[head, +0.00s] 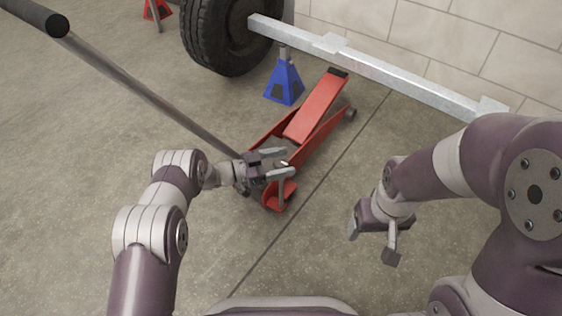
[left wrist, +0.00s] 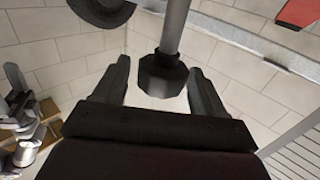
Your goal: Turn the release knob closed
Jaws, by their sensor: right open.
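The red floor jack (head: 312,108) stands on the concrete floor, its long grey handle (head: 150,98) slanting up to the left. My left gripper (head: 284,164) is at the near end of the jack, beside the foot of the handle, fingers apart. In the left wrist view a dark faceted knob (left wrist: 162,76) on a grey rod sits between the open fingers of my left gripper (left wrist: 160,88). It looks close to the right finger; I cannot tell whether they touch. In the head view the arm and gripper hide the knob. My right gripper (head: 373,238) is open and empty above the floor.
A blue jack stand (head: 284,82) stands left of the jack beneath the metal trailer beam (head: 385,73). A tyre (head: 212,38) is behind it, and a red stand (head: 157,9) is farther left. A tiled wall (head: 440,35) closes the back. The floor at right is clear.

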